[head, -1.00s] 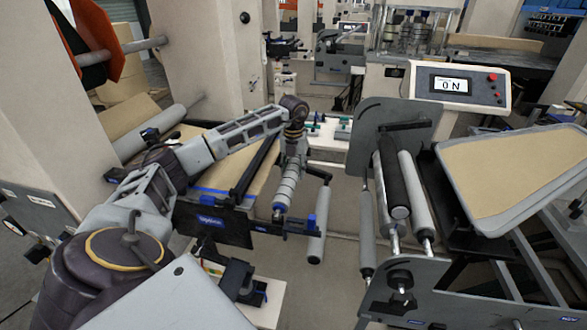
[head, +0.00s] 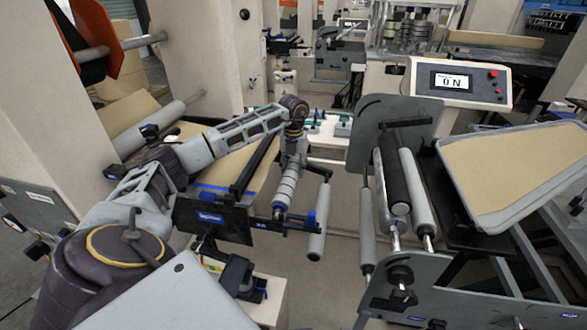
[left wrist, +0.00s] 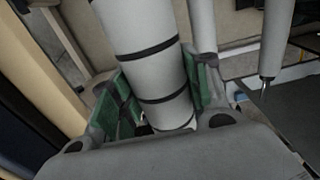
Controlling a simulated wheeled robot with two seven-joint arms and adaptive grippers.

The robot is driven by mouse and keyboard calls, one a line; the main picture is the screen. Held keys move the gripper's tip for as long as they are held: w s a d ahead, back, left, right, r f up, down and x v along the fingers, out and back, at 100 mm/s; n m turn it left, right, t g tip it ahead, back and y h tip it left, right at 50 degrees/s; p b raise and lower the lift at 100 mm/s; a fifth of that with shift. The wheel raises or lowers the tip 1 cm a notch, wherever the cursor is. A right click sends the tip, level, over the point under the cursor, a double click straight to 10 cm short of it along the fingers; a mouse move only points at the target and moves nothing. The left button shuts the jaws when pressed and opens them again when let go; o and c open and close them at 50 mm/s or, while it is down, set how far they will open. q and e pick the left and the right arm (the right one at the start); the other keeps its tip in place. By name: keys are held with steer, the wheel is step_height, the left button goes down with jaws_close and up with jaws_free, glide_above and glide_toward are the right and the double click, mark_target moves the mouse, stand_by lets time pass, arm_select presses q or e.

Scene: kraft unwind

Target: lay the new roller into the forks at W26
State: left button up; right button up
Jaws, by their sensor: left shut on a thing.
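In the left wrist view, my left gripper (left wrist: 163,102) is shut on a grey roller (left wrist: 142,45) with thin black bands. Its green pads lie on both sides of the roller near one end. The roller runs up out of that picture. In the head view, my left arm reaches in from the left and bends down near the middle. A banded grey cylinder (head: 287,185) shows below this bend; its grip is too small to make out there. I cannot read a W26 label, so I cannot tell which forks carry it. My right gripper is not in view.
A plain grey roller (head: 318,222) hangs right of the banded cylinder. A dark plate with a blue label (head: 210,218) stands left of it. The machine at right holds a black roller (head: 393,180) and a grey roller (head: 415,190) beside a tilted tan-topped tray (head: 447,170).

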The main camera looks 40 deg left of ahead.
arm_select(q)
steer(key=shift+f, duration=0.15)
stand_by(0.8)
steer(key=o, duration=1.5)
steer(key=shift+o, duration=0.2)
steer(key=shift+f, duration=0.1)
steer(key=shift+r, duration=6.05)
steer(key=shift+s+d+f, duration=0.1)
